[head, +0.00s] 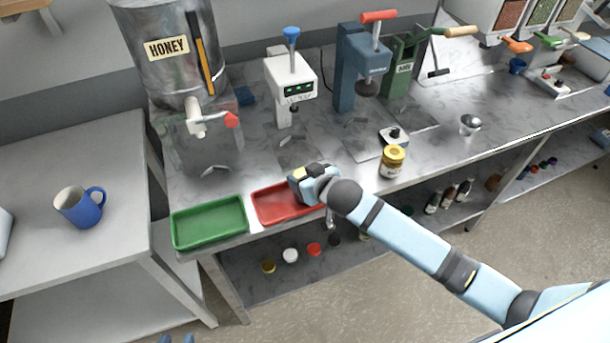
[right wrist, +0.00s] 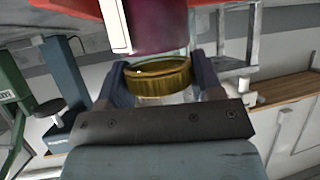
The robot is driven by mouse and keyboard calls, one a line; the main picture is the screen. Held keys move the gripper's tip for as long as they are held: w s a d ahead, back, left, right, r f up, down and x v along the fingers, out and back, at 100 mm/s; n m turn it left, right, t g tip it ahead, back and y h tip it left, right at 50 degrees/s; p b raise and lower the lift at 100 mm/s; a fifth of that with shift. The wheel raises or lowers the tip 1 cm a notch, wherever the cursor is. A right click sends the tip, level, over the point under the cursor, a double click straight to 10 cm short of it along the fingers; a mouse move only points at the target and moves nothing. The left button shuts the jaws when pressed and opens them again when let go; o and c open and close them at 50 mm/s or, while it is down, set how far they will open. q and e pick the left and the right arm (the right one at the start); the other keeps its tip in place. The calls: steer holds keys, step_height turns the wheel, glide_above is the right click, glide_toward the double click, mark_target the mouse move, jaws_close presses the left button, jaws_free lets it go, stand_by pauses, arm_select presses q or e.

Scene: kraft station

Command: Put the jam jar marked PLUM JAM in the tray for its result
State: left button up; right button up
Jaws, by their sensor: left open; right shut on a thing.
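My right gripper (head: 305,186) is over the red tray (head: 262,207) in the head view. In the right wrist view it is shut around the gold lid of a jar with dark purple contents (right wrist: 165,28). Part of a white label shows at the jar's side, but no wording is readable. The jar's far end is out of frame, so I cannot tell whether it touches the tray. The gripper hides the jar in the head view. The empty green tray (head: 208,224) stands left of the red one. My left gripper (head: 177,339) barely shows at the bottom edge, open.
Another jar with a yellow lid (head: 392,161) stands near the bench's front edge. Behind are the honey tank (head: 170,70), a white device with a green display (head: 290,78) and a blue press (head: 350,70). A blue mug (head: 80,207) stands on the left table.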

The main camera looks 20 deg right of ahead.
steer(key=shift+f, duration=0.1)
steer(key=o, duration=1.3)
steer(key=shift+c, duration=0.2)
steer(key=v, duration=1.2)
steer(key=s+a+f, duration=0.1)
steer(key=s+f, duration=1.3)
steer(key=f, duration=0.4)
steer(key=shift+s+a+f+g+b, duration=0.25)
steer(key=shift+s+a+g+b, duration=0.1)
steer(key=shift+g+b, duration=0.1)
